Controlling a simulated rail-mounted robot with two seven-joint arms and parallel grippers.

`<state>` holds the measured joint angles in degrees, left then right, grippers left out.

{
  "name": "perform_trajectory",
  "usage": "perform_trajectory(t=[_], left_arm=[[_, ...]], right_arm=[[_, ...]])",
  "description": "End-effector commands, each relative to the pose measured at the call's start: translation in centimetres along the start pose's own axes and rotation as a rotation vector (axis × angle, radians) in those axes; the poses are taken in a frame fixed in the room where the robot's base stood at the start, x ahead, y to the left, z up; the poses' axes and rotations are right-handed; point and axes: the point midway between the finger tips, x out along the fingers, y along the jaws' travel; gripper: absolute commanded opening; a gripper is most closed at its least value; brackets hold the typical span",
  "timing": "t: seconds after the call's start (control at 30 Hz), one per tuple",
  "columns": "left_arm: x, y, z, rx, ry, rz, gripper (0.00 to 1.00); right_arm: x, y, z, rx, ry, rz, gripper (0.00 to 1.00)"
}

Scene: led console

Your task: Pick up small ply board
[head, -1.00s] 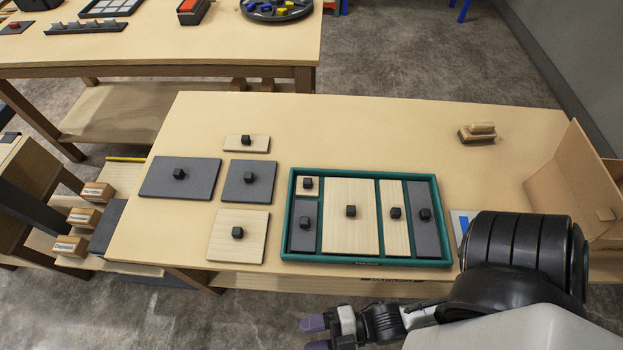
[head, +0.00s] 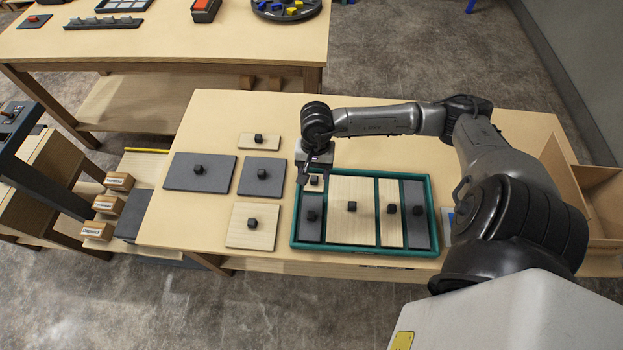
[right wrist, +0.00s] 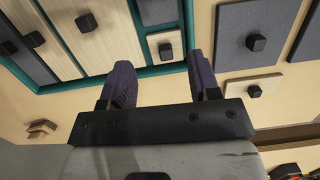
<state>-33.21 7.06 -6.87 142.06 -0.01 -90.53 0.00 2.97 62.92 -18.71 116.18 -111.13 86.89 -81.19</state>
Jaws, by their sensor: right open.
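A small ply board (head: 316,187) with a black knob sits in the upper left compartment of the green tray (head: 437,215). My right gripper (head: 314,176) is over that corner and hides part of the board. In the right wrist view the small ply board (right wrist: 158,38) and its knob (right wrist: 165,51) show between the two spread purple fingers of my open gripper (right wrist: 161,68). I cannot tell the exact height of the fingertips above the board. My left gripper is out of view.
The tray also holds dark boards and larger ply boards, all with black knobs. Left of it lie two loose dark boards (head: 199,178), a ply square (head: 240,236) and a narrow ply board (head: 246,141). An open box (head: 590,190) stands at the table's right end.

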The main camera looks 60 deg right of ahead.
Motion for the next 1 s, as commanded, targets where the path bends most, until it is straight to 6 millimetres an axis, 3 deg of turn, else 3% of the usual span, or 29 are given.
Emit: perform_trajectory(t=[0.1, 0.2, 0.6, 1.0], left_arm=[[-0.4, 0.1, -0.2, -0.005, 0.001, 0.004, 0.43], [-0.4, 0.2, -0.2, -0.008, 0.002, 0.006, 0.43], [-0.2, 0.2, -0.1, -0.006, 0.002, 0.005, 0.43], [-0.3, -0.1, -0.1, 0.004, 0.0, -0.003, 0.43]], right_arm=[[-2.1, -0.2, -2.5, -0.012, 0.118, 0.011, 0.56], [-2.0, -0.2, -3.6, -0.014, 0.161, 0.017, 0.56], [4.0, -0.1, -4.9, -0.014, 0.173, 0.018, 0.56], [6.7, 0.1, -5.4, -0.014, 0.17, 0.018, 0.56]])
